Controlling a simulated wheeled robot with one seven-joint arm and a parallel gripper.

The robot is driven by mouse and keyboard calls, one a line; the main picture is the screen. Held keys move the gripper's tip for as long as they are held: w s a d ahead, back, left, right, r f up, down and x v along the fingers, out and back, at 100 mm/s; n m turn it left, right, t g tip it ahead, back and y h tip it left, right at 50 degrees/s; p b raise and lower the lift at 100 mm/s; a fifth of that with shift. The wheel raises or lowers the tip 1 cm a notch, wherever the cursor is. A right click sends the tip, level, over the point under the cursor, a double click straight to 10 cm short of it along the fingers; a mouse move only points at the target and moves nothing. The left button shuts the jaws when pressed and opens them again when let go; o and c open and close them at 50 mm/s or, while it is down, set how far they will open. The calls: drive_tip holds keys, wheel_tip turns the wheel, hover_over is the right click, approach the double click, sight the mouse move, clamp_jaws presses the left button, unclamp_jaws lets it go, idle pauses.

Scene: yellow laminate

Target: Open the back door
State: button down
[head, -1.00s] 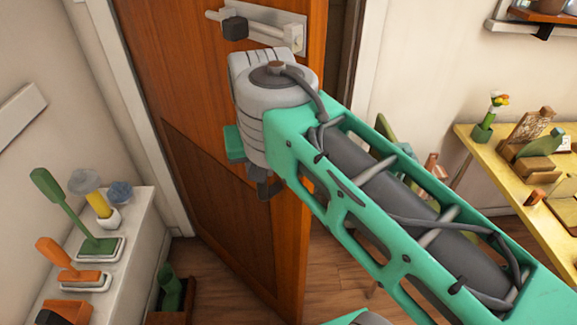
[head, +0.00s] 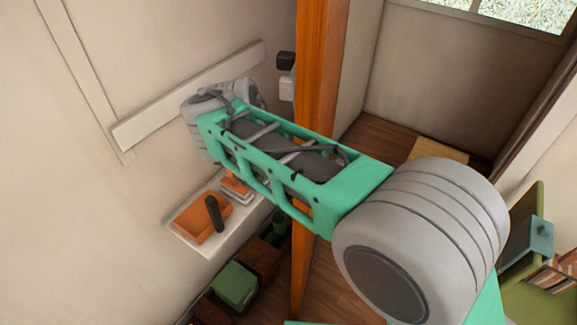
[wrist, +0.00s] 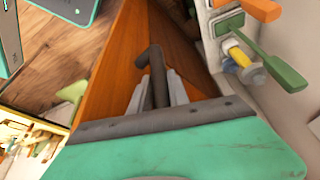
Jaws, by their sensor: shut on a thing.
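The orange-brown wooden back door (head: 318,60) stands open, nearly edge-on, in the head view. An open space with a wooden floor shows to its right. In the wrist view, the door (wrist: 118,60) fills the middle. My gripper (wrist: 157,86) has its two grey fingers closed around a dark grey, bent door handle (wrist: 152,62). In the head view my arm reaches left past the door edge, and the gripper and held handle are hidden behind it. A dark block with a white piece below (head: 287,88) juts from the door's left side.
A white shelf (head: 187,236) with an orange item and brushes stands against the left wall, close to the door's left side. A wall rail (head: 150,127) runs above it. Boxes (head: 234,286) lie on the floor below. A shelf with books (head: 555,270) is at the right.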

drive_tip(key=shift+a+f, duration=0.15)
drive_tip(key=shift+a, duration=0.4)
drive_tip(key=shift+d, duration=0.45)
drive_tip(key=shift+a, duration=0.15)
drive_tip(key=c, duration=1.3)
unclamp_jaws()
drive_tip(key=shift+o, duration=0.2)
drive_tip(key=p+v, duration=0.2)
drive_tip(key=v, duration=0.6)
drive_tip(key=shift+f, duration=0.1)
